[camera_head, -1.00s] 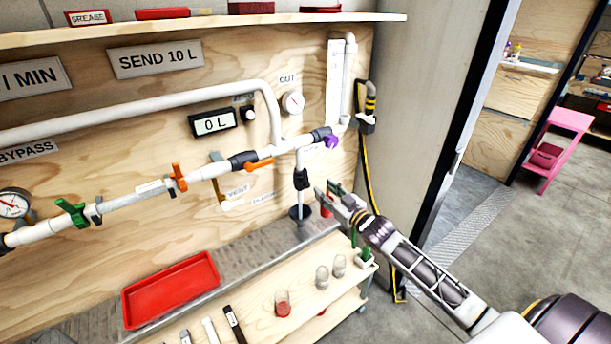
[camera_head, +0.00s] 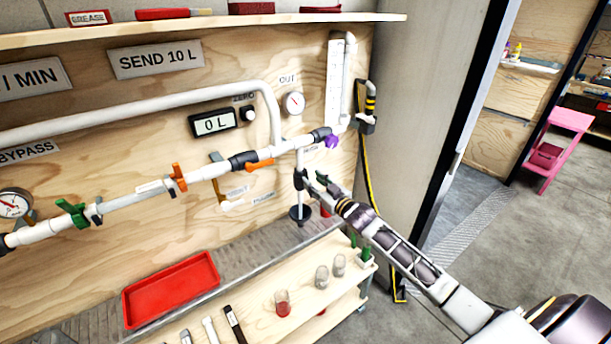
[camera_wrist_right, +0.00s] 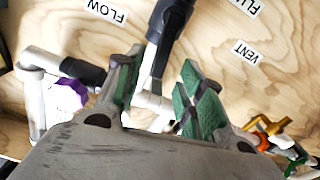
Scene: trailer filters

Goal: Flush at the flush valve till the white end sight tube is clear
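The flush valve seems to be the black valve (camera_head: 300,180) on the white pipe dropping from the main line; its label is only partly legible in the wrist view. My right gripper (camera_head: 314,182) is at this valve, coming from the right. In the wrist view, its green-padded fingers (camera_wrist_right: 160,82) are apart, with the black valve part (camera_wrist_right: 170,32) and white pipe (camera_wrist_right: 150,106) between or just beyond them. I cannot tell whether they touch. The white end sight tube (camera_head: 347,75) stands upright on the wall at the right; its contents are too small to judge. My left gripper is out of view.
A purple handle (camera_head: 332,141) sits just above right of my gripper. Orange (camera_head: 178,177) and green (camera_head: 73,213) handles are on the line. The counter (camera_head: 213,123) reads 0 L. A red tray (camera_head: 172,288) and several cups stand below.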

